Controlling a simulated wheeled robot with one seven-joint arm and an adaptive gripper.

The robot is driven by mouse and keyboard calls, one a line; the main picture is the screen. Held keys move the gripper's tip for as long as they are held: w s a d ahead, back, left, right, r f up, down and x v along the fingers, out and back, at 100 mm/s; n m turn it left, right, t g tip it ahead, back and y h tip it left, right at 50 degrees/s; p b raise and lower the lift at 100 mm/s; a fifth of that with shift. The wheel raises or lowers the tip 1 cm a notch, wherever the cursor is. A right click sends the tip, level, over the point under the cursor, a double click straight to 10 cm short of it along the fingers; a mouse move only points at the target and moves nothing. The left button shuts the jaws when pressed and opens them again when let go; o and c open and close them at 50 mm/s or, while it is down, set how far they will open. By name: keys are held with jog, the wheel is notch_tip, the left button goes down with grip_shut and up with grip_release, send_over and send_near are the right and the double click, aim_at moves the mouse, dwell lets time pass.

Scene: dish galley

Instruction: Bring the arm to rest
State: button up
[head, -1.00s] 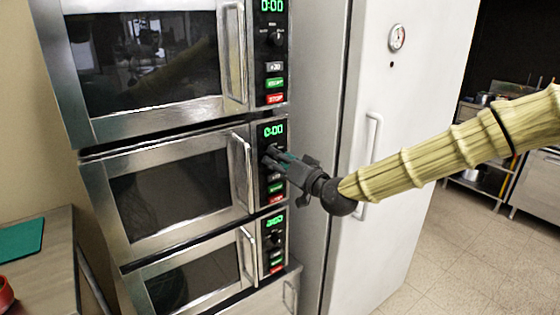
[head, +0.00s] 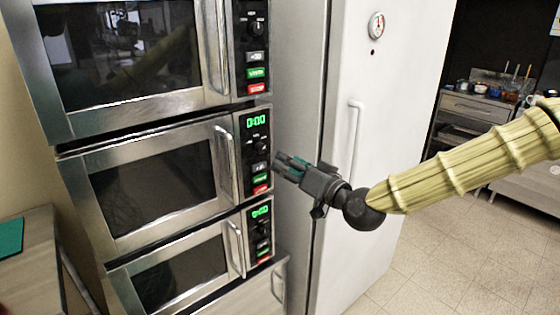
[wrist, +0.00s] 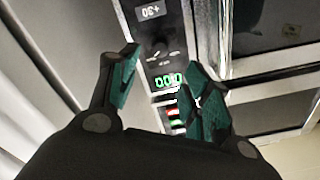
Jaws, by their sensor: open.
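My gripper (head: 278,162) is dark grey with teal finger pads. In the head view it is in front of the right edge of the middle microwave (head: 150,180), close to its control panel (head: 258,150). In the wrist view my gripper (wrist: 160,85) has its fingers apart with nothing between them. A panel with green digits (wrist: 167,81) and a +30 button (wrist: 150,11) shows beyond the fingers. I cannot tell exactly how far the fingertips are from the panel; a gap seems to show in the head view.
Microwaves are stacked, one above (head: 130,60) and one below (head: 180,272). A white fridge (head: 375,130) with a vertical handle (head: 354,140) stands to the right, behind my arm. A counter (head: 35,265) with a green mat (head: 10,238) is at left. Open floor (head: 440,260) lies at right.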

jog(key=shift+s+d, duration=0.25)
jog(key=shift+s, duration=0.1)
jog(key=s+d+f+g+h, duration=0.15)
jog(key=s+f, duration=0.35)
jog(key=f, duration=0.7)
jog(key=s+f+m+g+h, duration=0.1)
jog(key=s+f+g+h, duration=0.2)
jog(key=f, duration=0.8)
jog(key=s+d+f+g, duration=0.1)
jog(key=s+f+g, duration=0.35)
jog(key=f, duration=0.75)
jog(key=s+d+f+g+h, duration=0.2)
jog(key=s+d+f, duration=0.2)
jog(key=s, duration=0.6)
jog(key=s+d+f+g+h, duration=0.1)
jog(key=s+d+f, duration=0.3)
jog(key=s+f, duration=0.5)
jog(key=s+d+f+g+h, duration=0.2)
jog(key=s+d+f, duration=0.3)
jog(key=s, duration=0.5)
jog(key=shift+s+f+g+h, duration=0.3)
jog(key=shift+f+h, duration=0.25)
jog(key=shift+f, duration=0.2)
jog(key=shift+d, duration=0.1)
jog(key=shift+c, duration=0.2)
